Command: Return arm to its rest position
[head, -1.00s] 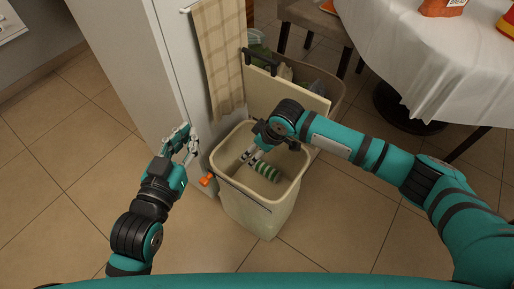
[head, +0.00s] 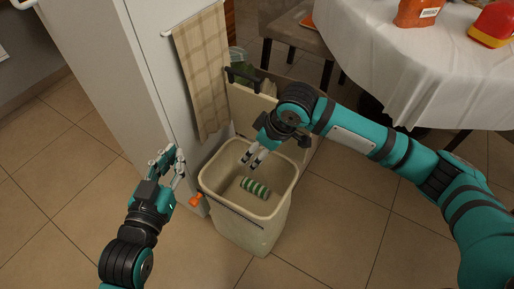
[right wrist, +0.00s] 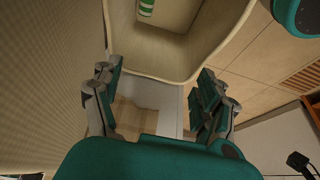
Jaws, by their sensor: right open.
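My right gripper (head: 254,158) is open and empty above the rear part of a cream trash bin (head: 246,221). A green-and-white striped can-like item (head: 255,188) lies inside the bin, apart from my fingers. In the right wrist view my right gripper's fingers (right wrist: 157,105) are spread wide, with nothing between them. The bin's rim (right wrist: 178,75) and the striped item (right wrist: 146,8) show at the top there. My left gripper (head: 167,163) is left of the bin, near the white cabinet, with its fingers apart and nothing seen between them.
A beige checked towel (head: 204,75) hangs on the white cabinet (head: 110,60) behind the bin. An orange object (head: 196,201) is at the bin's left side. A table with a white cloth (head: 385,70) stands at upper right. Tiled floor (head: 325,235) is clear at front right.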

